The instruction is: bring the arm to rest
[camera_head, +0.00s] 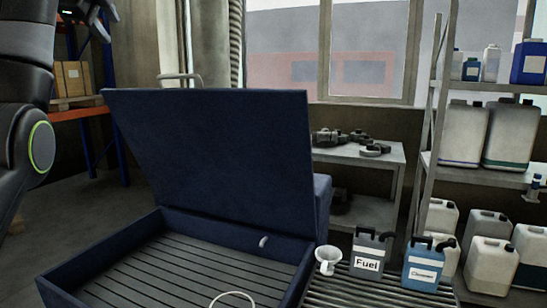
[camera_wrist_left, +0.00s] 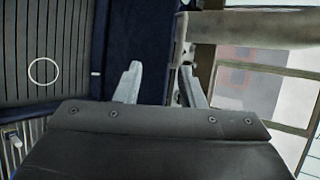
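My left arm (camera_head: 25,110) comes in at the left edge of the head view, raised beside the blue bin. My left gripper (camera_head: 100,20) is partly cut off at the top left, high above the floor. In the left wrist view its two fingers stand apart with nothing between them (camera_wrist_left: 160,78). My right gripper is in neither view.
A dark blue bin (camera_head: 303,270) with a raised lid (camera_head: 215,170) and slatted floor stands ahead; a white ring (camera_head: 233,294) lies inside. A funnel (camera_head: 328,258), Fuel can (camera_head: 367,252) and blue can (camera_head: 424,266) stand right. Shelving (camera_head: 465,168) holds jugs.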

